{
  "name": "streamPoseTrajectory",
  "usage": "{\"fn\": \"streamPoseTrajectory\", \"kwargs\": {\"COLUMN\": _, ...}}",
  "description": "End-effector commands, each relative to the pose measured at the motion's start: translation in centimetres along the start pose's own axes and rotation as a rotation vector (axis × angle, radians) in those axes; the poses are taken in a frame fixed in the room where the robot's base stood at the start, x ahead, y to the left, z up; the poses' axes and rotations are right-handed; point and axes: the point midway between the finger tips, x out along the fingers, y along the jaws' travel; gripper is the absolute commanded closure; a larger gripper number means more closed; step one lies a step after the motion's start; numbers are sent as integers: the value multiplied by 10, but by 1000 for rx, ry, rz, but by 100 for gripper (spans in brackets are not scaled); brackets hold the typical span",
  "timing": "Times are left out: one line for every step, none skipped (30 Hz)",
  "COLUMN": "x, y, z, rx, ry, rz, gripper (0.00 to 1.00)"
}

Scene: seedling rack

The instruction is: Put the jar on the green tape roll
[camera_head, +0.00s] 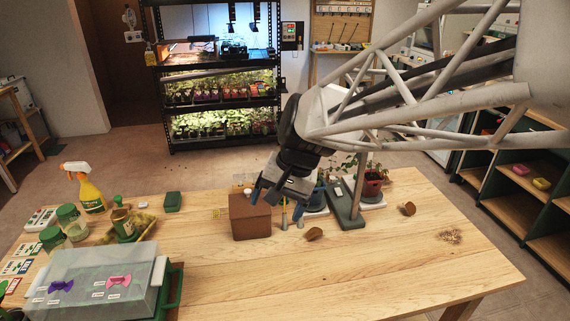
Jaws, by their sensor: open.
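Two clear jars with green lids stand at the left of the table: one jar (76,231) a little behind the other jar (57,248). I cannot tell which one the task means. My gripper (264,197) is open and empty, pointing down above the brown box, well to the right of the jars. Part of the box's surroundings is hidden behind it.
The brown box (250,222) stands mid-table. A yellow spray bottle (90,195) stands behind the jars and a green block (172,202) right of them. A lidded bin (95,281) fills the front left. Potted plants (372,187) stand at the back right; the front middle is clear.

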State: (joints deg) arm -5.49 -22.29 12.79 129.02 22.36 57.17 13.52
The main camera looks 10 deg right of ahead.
Motion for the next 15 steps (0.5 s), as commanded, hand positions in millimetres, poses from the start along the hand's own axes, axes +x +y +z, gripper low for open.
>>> {"fn": "streamPoseTrajectory", "kwargs": {"x": -6, "y": 13, "z": 10, "rx": -27, "ry": 25, "rz": 20, "gripper": 17}}
{"fn": "streamPoseTrajectory", "kwargs": {"x": -9, "y": 21, "z": 15, "rx": -47, "ry": 38, "rz": 34, "gripper": 17}}
{"fn": "streamPoseTrajectory", "kwargs": {"x": -13, "y": 31, "z": 22, "rx": -73, "ry": 56, "rz": 53, "gripper": 17}}
{"fn": "streamPoseTrajectory", "kwargs": {"x": -15, "y": 39, "z": 28, "rx": -92, "ry": 68, "rz": 68, "gripper": 17}}
{"fn": "streamPoseTrajectory", "kwargs": {"x": -18, "y": 46, "z": 33, "rx": -112, "ry": 82, "rz": 83, "gripper": 17}}
{"fn": "streamPoseTrajectory", "kwargs": {"x": -21, "y": 56, "z": 40, "rx": -137, "ry": 99, "rz": 104, "gripper": 17}}
{"fn": "streamPoseTrajectory", "kwargs": {"x": -23, "y": 64, "z": 46, "rx": -156, "ry": 113, "rz": 119, "gripper": 17}}
{"fn": "streamPoseTrajectory", "kwargs": {"x": -24, "y": 71, "z": 51, "rx": -175, "ry": 124, "rz": 135, "gripper": 17}}
{"fn": "streamPoseTrajectory", "kwargs": {"x": -27, "y": 81, "z": 58, "rx": -200, "ry": 141, "rz": 156, "gripper": 17}}
{"fn": "streamPoseTrajectory", "kwargs": {"x": -28, "y": 88, "z": 63, "rx": -218, "ry": 152, "rz": 172, "gripper": 17}}
{"fn": "streamPoseTrajectory", "kwargs": {"x": -30, "y": 94, "z": 68, "rx": -234, "ry": 163, "rz": 187, "gripper": 17}}
{"fn": "streamPoseTrajectory", "kwargs": {"x": -31, "y": 103, "z": 74, "rx": -256, "ry": 175, "rz": 207, "gripper": 17}}
{"fn": "streamPoseTrajectory", "kwargs": {"x": -32, "y": 108, "z": 78, "rx": -271, "ry": 184, "rz": 221, "gripper": 17}}
{"fn": "streamPoseTrajectory", "kwargs": {"x": -33, "y": 114, "z": 82, "rx": -285, "ry": 192, "rz": 234, "gripper": 17}}
{"fn": "streamPoseTrajectory", "kwargs": {"x": -34, "y": 120, "z": 87, "rx": -302, "ry": 201, "rz": 250, "gripper": 17}}
